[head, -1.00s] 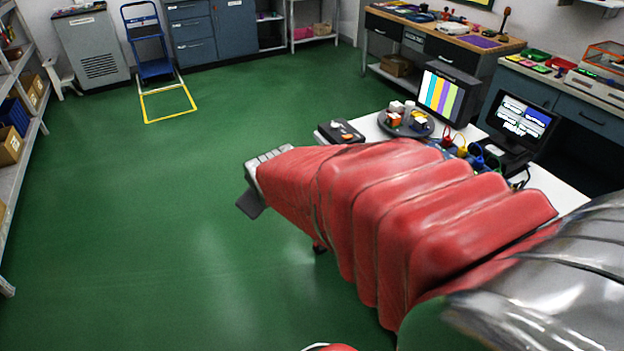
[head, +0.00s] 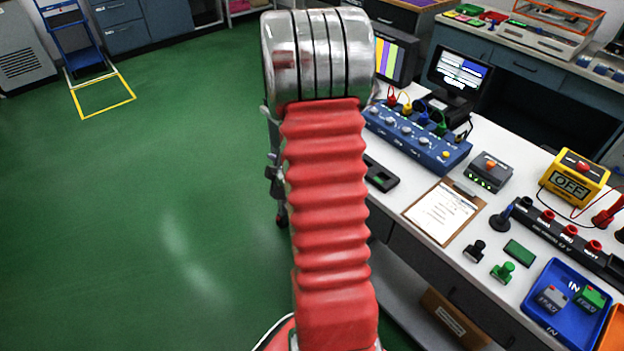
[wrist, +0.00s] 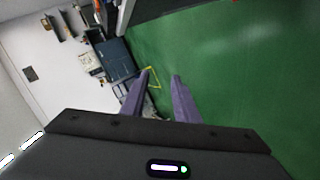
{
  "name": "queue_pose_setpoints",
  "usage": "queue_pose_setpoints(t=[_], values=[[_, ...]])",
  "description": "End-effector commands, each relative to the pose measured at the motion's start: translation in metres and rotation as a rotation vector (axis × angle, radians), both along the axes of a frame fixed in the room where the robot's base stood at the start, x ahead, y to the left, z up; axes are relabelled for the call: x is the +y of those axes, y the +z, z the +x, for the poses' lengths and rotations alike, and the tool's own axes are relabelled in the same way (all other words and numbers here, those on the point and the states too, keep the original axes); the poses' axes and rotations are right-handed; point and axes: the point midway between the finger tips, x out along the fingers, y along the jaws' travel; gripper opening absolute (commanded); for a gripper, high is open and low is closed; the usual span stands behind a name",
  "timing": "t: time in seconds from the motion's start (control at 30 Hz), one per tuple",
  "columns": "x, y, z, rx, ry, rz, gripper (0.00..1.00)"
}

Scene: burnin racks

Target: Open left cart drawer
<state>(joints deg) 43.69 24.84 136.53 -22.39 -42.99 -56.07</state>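The white-topped cart (head: 405,195) stands to the right in the head view. A dark drawer front (head: 400,241) shows below its top, just right of my red arm sleeve, which covers part of that side. Another dark front (head: 485,312) lies further right along the same side. Both look closed; their handles are not clear. My gripper (wrist: 160,76) shows in the wrist view with two purple fingers apart and nothing between them. It points over green floor toward a far blue cabinet (wrist: 116,60). In the head view my gripper is hidden behind the arm.
On the cart top are a blue power unit (head: 420,140), a clipboard (head: 442,210), a yellow OFF box (head: 573,180) and a blue tray (head: 535,292). A cardboard box (head: 455,318) sits beneath. Green floor (head: 130,220) on the left is clear.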

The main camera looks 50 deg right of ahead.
Motion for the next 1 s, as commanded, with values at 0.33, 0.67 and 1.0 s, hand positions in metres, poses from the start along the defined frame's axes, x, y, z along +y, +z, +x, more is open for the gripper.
queue_pose_setpoints(t=[0.33,0.67,1.0], values=[[-0.043,-0.063,-0.04,-0.066,0.035,-0.145,0.28],[-0.063,-0.111,-0.094,-0.151,0.018,-0.284,0.28],[-0.064,-0.14,-0.152,-0.231,-0.053,-0.417,0.28]])
